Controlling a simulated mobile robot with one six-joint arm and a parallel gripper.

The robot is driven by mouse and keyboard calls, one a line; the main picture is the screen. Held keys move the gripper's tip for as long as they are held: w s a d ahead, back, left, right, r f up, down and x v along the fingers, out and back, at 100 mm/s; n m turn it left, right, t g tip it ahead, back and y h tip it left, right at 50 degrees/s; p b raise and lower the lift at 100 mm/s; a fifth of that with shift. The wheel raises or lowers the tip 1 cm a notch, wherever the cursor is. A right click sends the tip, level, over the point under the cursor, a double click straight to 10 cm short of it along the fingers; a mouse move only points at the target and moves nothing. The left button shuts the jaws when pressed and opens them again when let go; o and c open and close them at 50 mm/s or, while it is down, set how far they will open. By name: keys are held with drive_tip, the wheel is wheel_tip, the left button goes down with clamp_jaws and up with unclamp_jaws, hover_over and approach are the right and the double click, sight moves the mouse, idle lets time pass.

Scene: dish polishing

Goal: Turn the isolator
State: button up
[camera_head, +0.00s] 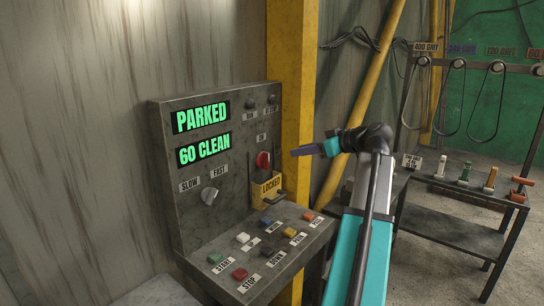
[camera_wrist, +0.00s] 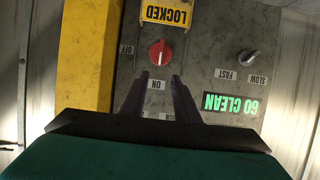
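The isolator is a red rotary knob (camera_head: 263,160) on the upright face of the grey control panel. In the wrist view, which is upside down, the red knob (camera_wrist: 160,52) has a light pointer line, with an ON label on one side and an OFF label to its left. My gripper (camera_head: 293,152) is to the right of the knob in the head view, apart from it. In the wrist view my gripper (camera_wrist: 160,76) shows two dark fingers with a gap between them, pointing toward the knob. Nothing is between them.
A yellow LOCKED box (camera_head: 267,190) sits just below the knob. The panel's displays read PARKED (camera_head: 201,116) and 60 CLEAN. A SLOW/FAST selector (camera_head: 209,196) is to the left, several push buttons are on the lower ledge. A yellow post (camera_head: 291,60) stands behind the panel.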

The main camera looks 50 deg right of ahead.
sight(265, 161)
drive_tip(key=shift+w, duration=0.2)
drive_tip(key=p+x, duration=0.2)
drive_tip(key=x, duration=1.1)
drive_tip(key=shift+w+p, duration=0.2)
drive_tip(key=shift+p, duration=0.2)
drive_tip(key=shift+f, duration=0.15)
clamp_jaws()
